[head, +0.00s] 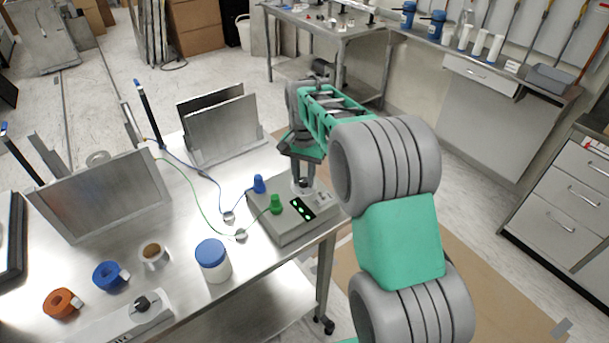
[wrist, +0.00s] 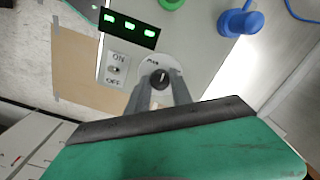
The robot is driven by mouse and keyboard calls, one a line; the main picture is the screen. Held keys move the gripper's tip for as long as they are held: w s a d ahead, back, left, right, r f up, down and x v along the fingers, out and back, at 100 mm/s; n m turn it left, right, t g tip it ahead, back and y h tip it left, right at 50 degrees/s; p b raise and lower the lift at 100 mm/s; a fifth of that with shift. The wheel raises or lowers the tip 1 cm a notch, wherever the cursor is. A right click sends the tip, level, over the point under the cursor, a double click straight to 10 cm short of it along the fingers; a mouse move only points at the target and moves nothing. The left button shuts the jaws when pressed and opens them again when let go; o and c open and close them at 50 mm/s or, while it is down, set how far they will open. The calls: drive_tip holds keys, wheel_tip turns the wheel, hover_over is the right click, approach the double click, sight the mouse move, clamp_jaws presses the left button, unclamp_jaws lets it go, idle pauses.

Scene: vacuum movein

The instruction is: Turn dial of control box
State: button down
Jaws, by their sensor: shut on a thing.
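The control box (head: 283,228) is a grey box at the right end of the steel table, with a blue plug (head: 258,184) and a green plug (head: 276,203) in it. Its display (head: 301,209) shows lit green marks, as it also does in the wrist view (wrist: 130,25). The black dial (wrist: 160,77) sits on a white round plate between my fingers. My gripper (wrist: 161,88) points down onto the box and is shut on the dial. In the head view my gripper (head: 303,184) hides most of the dial. An ON/OFF switch (wrist: 116,70) is beside the dial.
Blue and green wires run from the plugs to small discs (head: 240,235) on the table (head: 185,290). A blue-lidded jar (head: 213,260), tape rolls (head: 110,276) and upright metal plates (head: 222,128) stand left of the box. Open floor is to the right.

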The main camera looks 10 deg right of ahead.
sight(304, 180)
drive_tip(key=n, duration=0.4)
drive_tip(key=shift+w+r+n, duration=0.1)
drive_tip(key=shift+r+n, duration=0.05)
drive_tip(key=shift+n, duration=0.15)
drive_tip(key=n, duration=0.4)
drive_tip(key=shift+n, duration=0.3)
drive_tip(key=c, duration=1.1)
unclamp_jaws()
wheel_tip(304, 180, up, 8)
drive_tip(key=shift+f, duration=0.15)
